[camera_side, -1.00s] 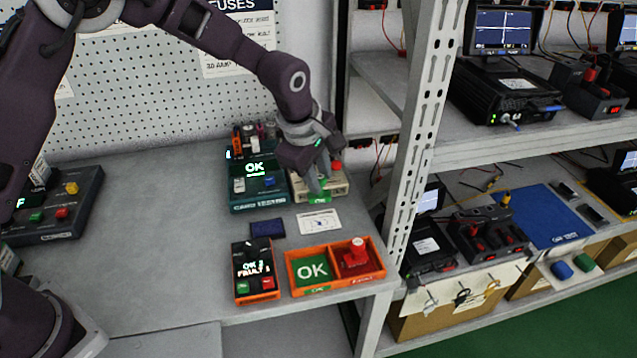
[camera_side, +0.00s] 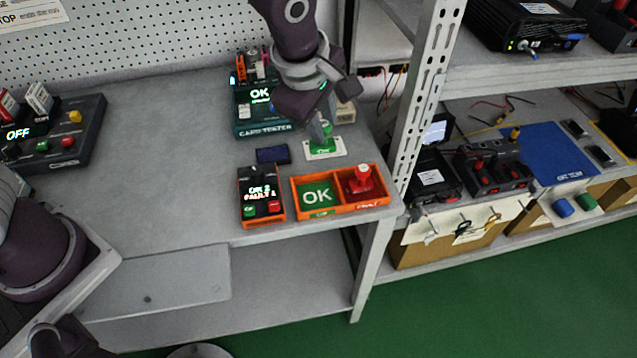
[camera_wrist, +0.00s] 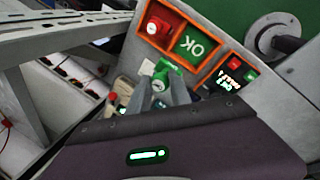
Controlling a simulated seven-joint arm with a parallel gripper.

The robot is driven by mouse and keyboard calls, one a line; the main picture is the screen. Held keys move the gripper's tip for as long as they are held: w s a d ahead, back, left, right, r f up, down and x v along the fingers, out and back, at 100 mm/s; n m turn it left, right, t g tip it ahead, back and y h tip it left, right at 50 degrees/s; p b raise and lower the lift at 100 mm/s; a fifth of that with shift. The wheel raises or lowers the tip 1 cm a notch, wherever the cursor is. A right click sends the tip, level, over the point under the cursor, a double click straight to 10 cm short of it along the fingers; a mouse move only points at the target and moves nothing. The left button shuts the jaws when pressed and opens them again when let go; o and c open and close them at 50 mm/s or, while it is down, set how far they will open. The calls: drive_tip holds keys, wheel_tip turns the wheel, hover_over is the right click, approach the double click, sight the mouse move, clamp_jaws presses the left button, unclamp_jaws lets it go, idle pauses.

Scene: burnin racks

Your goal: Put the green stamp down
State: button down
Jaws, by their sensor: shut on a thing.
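My gripper (camera_side: 322,127) is shut on the green stamp (camera_side: 322,141), which is upright over the white card (camera_side: 340,150). I cannot tell whether the stamp touches the card. In the wrist view the green stamp (camera_wrist: 170,72) sits between the fingers of my gripper (camera_wrist: 166,85). The orange tray (camera_side: 300,208) lies in front of the card. Its left compartment, green and marked OK (camera_side: 318,195), is empty. Its right, red compartment holds a red stamp (camera_side: 362,180).
A dark blue pad (camera_side: 272,154) lies left of the card. A counter box (camera_side: 261,195) stands left of the tray. The card tester (camera_side: 262,118) is behind. A metal shelf post (camera_side: 418,130) rises close on the right.

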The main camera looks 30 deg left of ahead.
drive_tip(key=s+f, duration=0.1)
drive_tip(key=f, duration=0.2)
drive_tip(key=s+f, duration=0.1)
drive_tip(key=f, duration=0.2)
drive_tip(key=s+d+f, duration=0.1)
drive_tip(key=f, duration=0.2)
drive_tip(key=shift+s, duration=0.25)
drive_tip(key=shift+f, duration=0.2)
drive_tip(key=c, duration=1.2)
unclamp_jaws()
